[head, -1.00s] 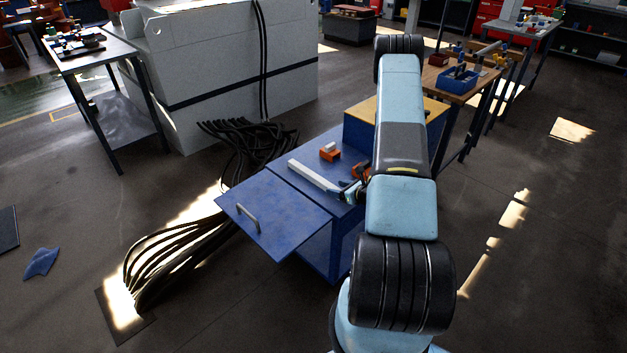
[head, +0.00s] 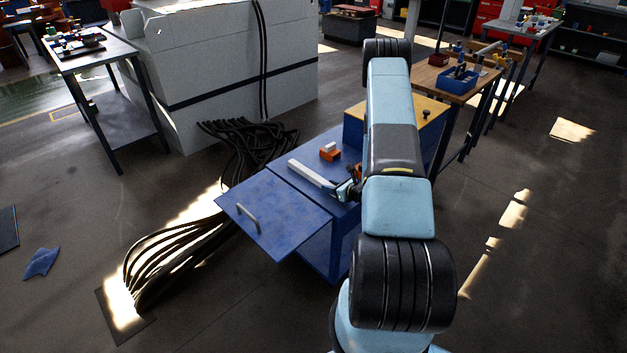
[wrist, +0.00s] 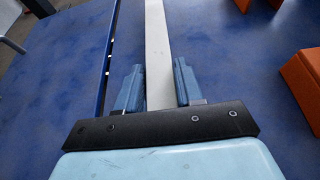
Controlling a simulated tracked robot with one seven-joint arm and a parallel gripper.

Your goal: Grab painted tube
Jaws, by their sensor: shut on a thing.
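The painted tube (head: 306,174) is a long white bar lying on the blue cabinet top, beside the gap to the open blue lid. In the wrist view the tube (wrist: 157,45) runs up from between my fingers. My gripper (wrist: 159,78) has one blue finger on each side of the tube and is shut on its near end. In the head view my gripper (head: 342,190) shows small at the tube's right end, partly hidden by my arm.
Orange blocks (head: 330,152) sit on the cabinet top behind the tube; one also shows at the wrist view's right edge (wrist: 303,78). The blue lid with a handle (head: 273,216) extends left. Black cables (head: 250,145) lie behind, near a large white machine (head: 225,75).

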